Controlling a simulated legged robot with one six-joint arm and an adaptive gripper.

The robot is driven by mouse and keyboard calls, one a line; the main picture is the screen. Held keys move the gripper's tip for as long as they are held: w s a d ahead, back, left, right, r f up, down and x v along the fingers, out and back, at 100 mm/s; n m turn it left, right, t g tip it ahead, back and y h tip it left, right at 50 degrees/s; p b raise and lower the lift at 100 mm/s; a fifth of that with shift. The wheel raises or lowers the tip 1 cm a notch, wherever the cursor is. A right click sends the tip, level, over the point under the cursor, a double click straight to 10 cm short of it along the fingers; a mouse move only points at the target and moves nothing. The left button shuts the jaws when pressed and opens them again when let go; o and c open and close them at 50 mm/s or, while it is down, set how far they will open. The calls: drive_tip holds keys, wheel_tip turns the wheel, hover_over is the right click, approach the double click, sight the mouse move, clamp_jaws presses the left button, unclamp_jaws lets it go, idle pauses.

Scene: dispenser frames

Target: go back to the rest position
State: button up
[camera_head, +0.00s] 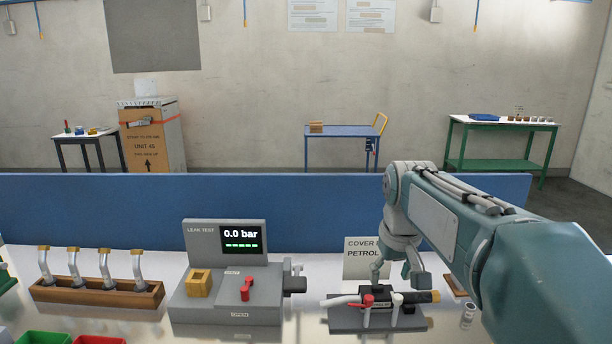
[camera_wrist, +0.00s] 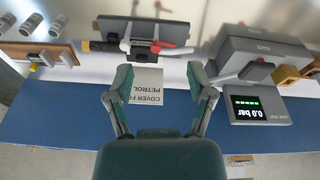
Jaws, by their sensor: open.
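My gripper (camera_head: 397,280) is open and points down over the right part of the bench, in front of the "COVER F… PETROL" sign (camera_head: 356,262). Below it is a grey fixture (camera_head: 345,322) with a dark body, a red lever (camera_head: 367,301) and a white lever. In the wrist view, which is upside down, my gripper (camera_wrist: 160,82) has its fingers spread with nothing between them. The sign (camera_wrist: 147,88) shows behind the fingers, and the fixture (camera_wrist: 138,48) lies beyond their tips. I cannot tell how close the fingers are to the fixture.
A grey leak tester (camera_head: 200,235) reading 0.0 bar stands left of the fixture. A wooden rack (camera_head: 95,296) with several bent metal pipes is further left. Green and red bins (camera_head: 45,337) sit at the front left. A blue panel (camera_head: 200,205) runs behind the bench.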

drive_tip(key=s+f+t, duration=0.1)
drive_tip(key=s+f, duration=0.2)
drive_tip(key=s, duration=0.8)
drive_tip(key=s+f+m+t, duration=0.1)
drive_tip(key=s+f+t, duration=0.1)
drive_tip(key=s, duration=0.9)
drive_tip(key=shift+f+m, duration=0.3)
drive_tip(key=shift+f, duration=0.45)
